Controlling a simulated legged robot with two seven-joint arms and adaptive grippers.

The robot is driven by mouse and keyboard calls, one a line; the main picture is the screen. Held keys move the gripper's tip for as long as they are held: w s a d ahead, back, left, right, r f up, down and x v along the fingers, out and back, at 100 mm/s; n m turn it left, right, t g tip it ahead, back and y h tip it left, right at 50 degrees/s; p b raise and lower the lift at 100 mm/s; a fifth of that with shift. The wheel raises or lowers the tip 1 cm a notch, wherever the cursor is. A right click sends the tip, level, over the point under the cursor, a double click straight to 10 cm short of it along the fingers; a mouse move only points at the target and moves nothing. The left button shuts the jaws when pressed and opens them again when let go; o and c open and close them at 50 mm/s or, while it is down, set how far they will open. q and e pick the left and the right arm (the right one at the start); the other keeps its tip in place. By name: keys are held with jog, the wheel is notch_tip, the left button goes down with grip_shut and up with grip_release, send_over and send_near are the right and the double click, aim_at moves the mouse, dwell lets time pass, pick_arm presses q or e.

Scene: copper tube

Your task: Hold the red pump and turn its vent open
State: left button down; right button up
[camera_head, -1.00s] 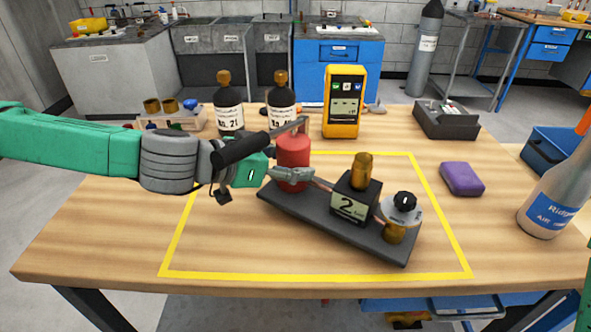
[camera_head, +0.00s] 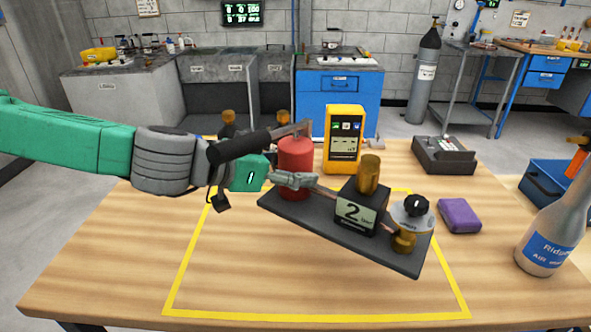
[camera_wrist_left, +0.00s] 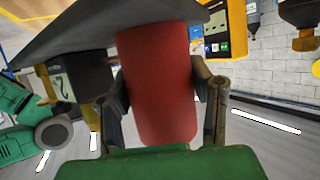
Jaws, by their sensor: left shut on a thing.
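The red pump (camera_head: 295,160) is a red cylinder standing on a dark base plate (camera_head: 320,228). My left gripper (camera_head: 293,180) is shut around the cylinder's side. In the left wrist view, the red pump (camera_wrist_left: 158,85) sits between both fingers. The plate appears raised above the table, its right end lower in the picture. Toward that end are a black block (camera_head: 360,208) marked 2 with a brass cap, and a round pale dial with a black knob (camera_head: 416,205) bearing a white mark. I cannot tell which part is the vent. My right gripper is not in view.
A yellow meter (camera_head: 344,140) stands behind the pump, partly behind the held assembly. A purple block (camera_head: 459,216) and a bottle (camera_head: 548,235) are at right. A grey box (camera_head: 443,155) is further back. The yellow-outlined table area (camera_head: 230,280) in front is clear.

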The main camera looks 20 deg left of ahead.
pick_arm(q)
jog(key=shift+d+r, duration=0.3)
jog(key=shift+a+f+b, duration=0.1)
jog(key=shift+f+b, duration=3.6)
jog(key=shift+f, duration=1.3)
jog(key=shift+s, duration=0.1)
jog(key=shift+s+f, duration=0.1)
jog(key=shift+f, duration=0.2)
dwell(0.6)
